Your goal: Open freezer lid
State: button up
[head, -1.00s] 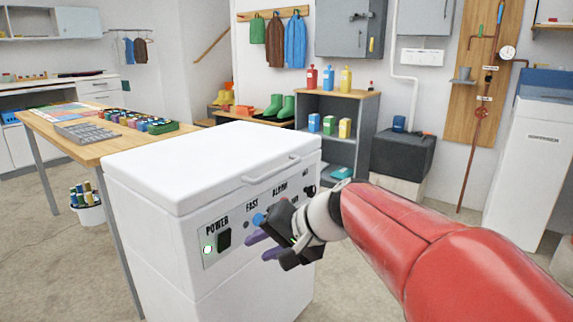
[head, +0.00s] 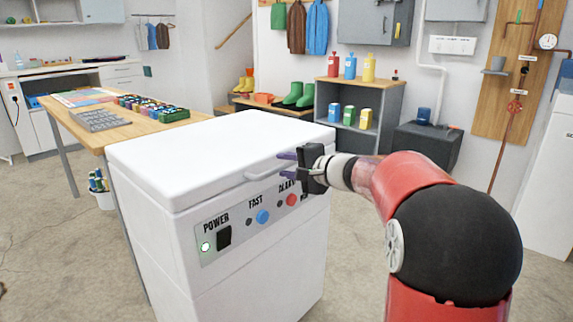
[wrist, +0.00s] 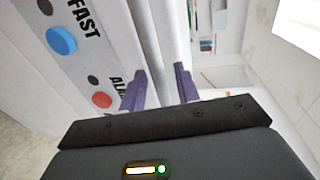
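The white chest freezer (head: 250,265) stands in front of me with its lid (head: 210,150) lying shut. A white bar handle (head: 262,175) runs along the lid's front edge. My gripper (head: 284,164) is at the right part of this handle, its purple fingers pointing left across the lid front. In the wrist view my gripper (wrist: 160,82) is open, its two fingers apart. Pale strips of the freezer front show beyond and between the fingers; I cannot tell whether the handle is fully between them.
The front panel has a power switch (head: 224,236), a blue button (head: 262,217) and a red button (head: 292,200) just below my gripper. A wooden table (head: 150,135) stands close behind left. A grey shelf (head: 360,105) stands behind.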

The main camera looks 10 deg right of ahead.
jog(key=shift+w+a, duration=0.2)
jog(key=shift+w, duration=0.05)
grip_shut()
